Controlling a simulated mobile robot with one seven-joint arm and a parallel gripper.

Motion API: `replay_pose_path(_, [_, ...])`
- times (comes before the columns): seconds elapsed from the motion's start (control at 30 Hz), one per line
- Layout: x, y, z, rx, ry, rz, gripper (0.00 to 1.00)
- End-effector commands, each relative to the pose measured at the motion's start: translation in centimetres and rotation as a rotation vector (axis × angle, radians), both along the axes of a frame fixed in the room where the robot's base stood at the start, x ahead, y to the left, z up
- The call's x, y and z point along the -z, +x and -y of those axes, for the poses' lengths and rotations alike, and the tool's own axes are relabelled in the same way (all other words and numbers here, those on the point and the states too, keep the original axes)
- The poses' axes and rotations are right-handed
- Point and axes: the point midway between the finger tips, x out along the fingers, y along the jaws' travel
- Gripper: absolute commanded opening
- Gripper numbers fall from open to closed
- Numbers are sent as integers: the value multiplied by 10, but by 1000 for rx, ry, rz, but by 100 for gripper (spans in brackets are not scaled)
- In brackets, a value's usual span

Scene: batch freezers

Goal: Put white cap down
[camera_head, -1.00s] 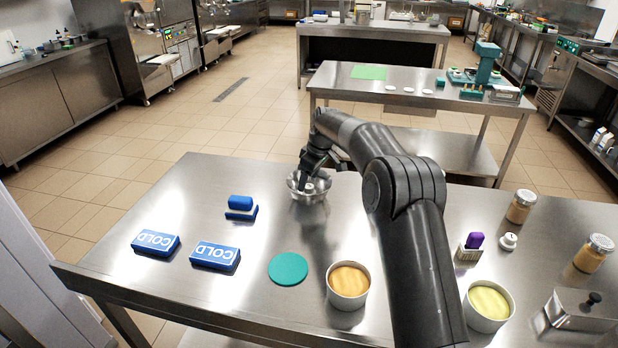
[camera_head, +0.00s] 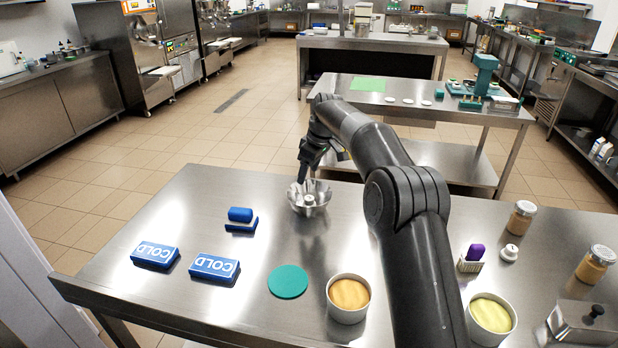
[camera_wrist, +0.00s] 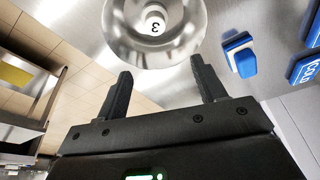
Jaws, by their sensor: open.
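In the head view the cap (camera_head: 309,199) is a small pale piece in the middle of the bowl (camera_head: 297,205), which stands on the near steel table. My gripper (camera_wrist: 160,75) is open and empty, its two dark fingers spread apart near the bowl's edge in the wrist view. In the head view my gripper (camera_head: 308,178) is just above the bowl, with its fingertips hard to make out.
Left of the bowl are a blue-and-white block (camera_head: 241,217) and two blue COLD packs (camera_head: 155,254) (camera_head: 214,266). Nearer are a teal disc (camera_head: 288,281) and tubs (camera_head: 348,298) (camera_head: 491,318). A white knobbed piece (camera_head: 509,252) and jars (camera_head: 521,217) (camera_head: 595,263) stand right.

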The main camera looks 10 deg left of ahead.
Motion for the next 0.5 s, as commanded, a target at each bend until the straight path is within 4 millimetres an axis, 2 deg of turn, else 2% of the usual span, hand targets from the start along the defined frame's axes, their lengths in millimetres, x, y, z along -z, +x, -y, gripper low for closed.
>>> replay_pose_path(0.27, [-4, -1, 2, 6, -1, 2, 64])
replay_pose_path(0.37, [-17, -7, 11, 32, -4, 10, 64])
replay_pose_path(0.5, [-49, -24, 37, 108, -14, 26, 64])
